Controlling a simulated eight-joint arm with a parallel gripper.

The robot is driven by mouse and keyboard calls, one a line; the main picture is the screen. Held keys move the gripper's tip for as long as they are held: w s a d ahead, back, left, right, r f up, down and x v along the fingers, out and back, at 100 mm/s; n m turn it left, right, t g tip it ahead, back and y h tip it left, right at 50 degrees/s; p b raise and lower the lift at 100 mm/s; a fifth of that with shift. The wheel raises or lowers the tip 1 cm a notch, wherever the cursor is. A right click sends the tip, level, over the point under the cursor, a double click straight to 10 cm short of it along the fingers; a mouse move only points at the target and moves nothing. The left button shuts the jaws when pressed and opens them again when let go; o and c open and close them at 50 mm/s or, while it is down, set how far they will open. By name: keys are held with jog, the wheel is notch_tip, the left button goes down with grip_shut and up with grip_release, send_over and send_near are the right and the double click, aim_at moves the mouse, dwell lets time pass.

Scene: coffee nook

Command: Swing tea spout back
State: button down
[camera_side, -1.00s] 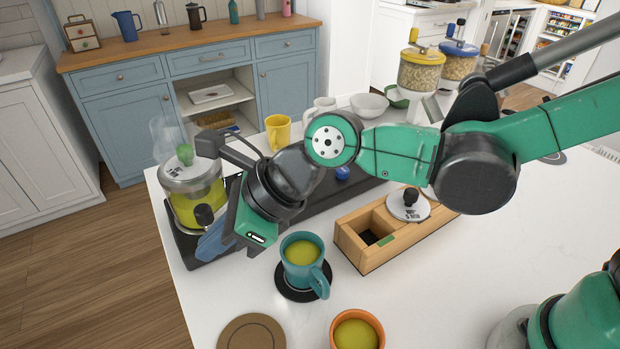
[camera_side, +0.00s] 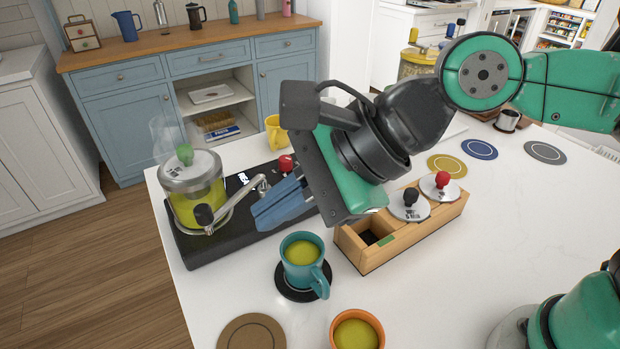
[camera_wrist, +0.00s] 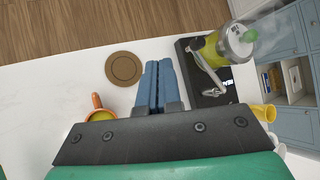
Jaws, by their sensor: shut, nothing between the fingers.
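The glass tea dispenser (camera_side: 196,200), with green tea and a green lid knob, stands at the left end of a black base; it also shows in the wrist view (camera_wrist: 234,42). In the wrist view the spout (camera_wrist: 208,66) runs over the black base. My gripper (camera_side: 258,215) has its blue fingers together and empty, right of the dispenser; they also show in the wrist view (camera_wrist: 158,66). The fingers look apart from the spout, though they partly overlap the base in the side view.
A teal mug (camera_side: 301,265) of green tea stands on a black coaster in front of the base. An orange cup (camera_side: 357,331) and a brown coaster (camera_side: 251,332) are nearer. A wooden box (camera_side: 375,255) with lidded compartments is at right. A yellow mug (camera_side: 274,132) stands behind.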

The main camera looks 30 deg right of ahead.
aim_at(209, 211)
jog(key=w+d+n+t, duration=0.1)
jog(key=d+n, duration=0.4)
jog(key=n, duration=0.3)
jog(key=shift+h, duration=0.4)
jog(key=shift+w+a+r+x, duration=0.1)
jog(key=shift+w+r+x, duration=0.15)
jog(key=shift+x, duration=1.9)
jog(key=shift+w+a+r+x, duration=0.1)
jog(key=shift+w+r+x, duration=0.2)
jog(key=shift+x, duration=1.85)
jog(key=shift+w+a+r+x, duration=0.15)
jog(key=shift+w+r+x, duration=0.1)
jog(key=shift+x, duration=1.85)
jog(key=shift+w+a, duration=0.65)
jog(key=shift+w, duration=0.05)
